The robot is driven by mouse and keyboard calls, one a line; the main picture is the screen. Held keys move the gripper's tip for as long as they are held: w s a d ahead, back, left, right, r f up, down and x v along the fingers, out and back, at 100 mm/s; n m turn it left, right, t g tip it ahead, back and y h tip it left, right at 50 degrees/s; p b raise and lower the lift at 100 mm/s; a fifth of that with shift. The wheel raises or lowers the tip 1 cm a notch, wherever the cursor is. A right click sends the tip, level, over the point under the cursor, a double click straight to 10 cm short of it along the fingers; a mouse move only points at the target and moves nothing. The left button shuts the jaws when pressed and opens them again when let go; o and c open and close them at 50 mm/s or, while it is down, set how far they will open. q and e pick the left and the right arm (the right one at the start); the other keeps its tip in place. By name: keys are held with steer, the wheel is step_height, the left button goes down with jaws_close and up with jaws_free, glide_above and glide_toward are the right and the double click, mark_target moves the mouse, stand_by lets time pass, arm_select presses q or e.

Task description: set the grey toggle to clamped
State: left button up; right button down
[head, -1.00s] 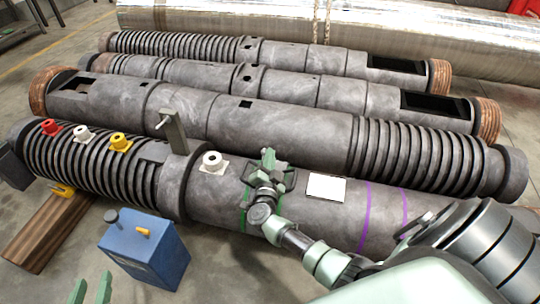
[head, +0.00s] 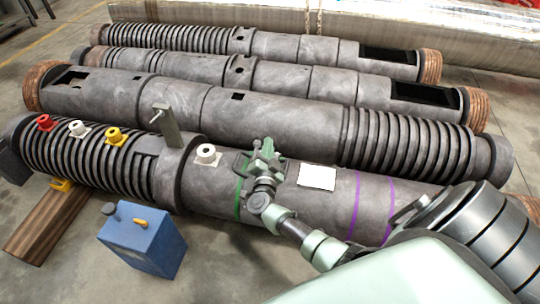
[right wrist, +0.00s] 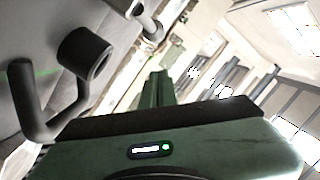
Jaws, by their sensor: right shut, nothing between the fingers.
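My right gripper (head: 264,152) is over the near barrel (head: 335,215), at its green line, with its fingers shut and empty. A dark grey fitting (head: 241,164), which looks like the grey toggle, sits on the barrel right by the gripper, partly hidden behind it. In the right wrist view a dark grey bent bar (right wrist: 38,118) and a round-ended grey cylinder (right wrist: 85,52) are close to the gripper (right wrist: 157,90). I cannot tell whether the gripper touches them, nor which position the toggle is in. My left gripper is out of view.
A grey post with a pin (head: 168,125) stands on the near barrel, left of a white fitting (head: 207,154). Red (head: 45,122), white (head: 78,128) and yellow (head: 113,136) fittings sit farther left. A blue box (head: 142,240) stands on the floor in front.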

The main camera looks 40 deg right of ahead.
steer(key=shift+s+a+r+p, duration=0.25)
steer(key=shift+s+p, duration=0.15)
steer(key=shift+s, duration=0.2)
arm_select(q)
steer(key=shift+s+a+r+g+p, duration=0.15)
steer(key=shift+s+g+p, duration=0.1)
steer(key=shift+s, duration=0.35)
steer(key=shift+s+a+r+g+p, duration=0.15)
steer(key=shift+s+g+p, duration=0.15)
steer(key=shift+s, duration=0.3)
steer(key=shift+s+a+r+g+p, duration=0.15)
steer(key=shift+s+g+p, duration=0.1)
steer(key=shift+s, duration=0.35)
arm_select(e)
steer(key=v, duration=0.9)
steer(key=shift+f, duration=0.15)
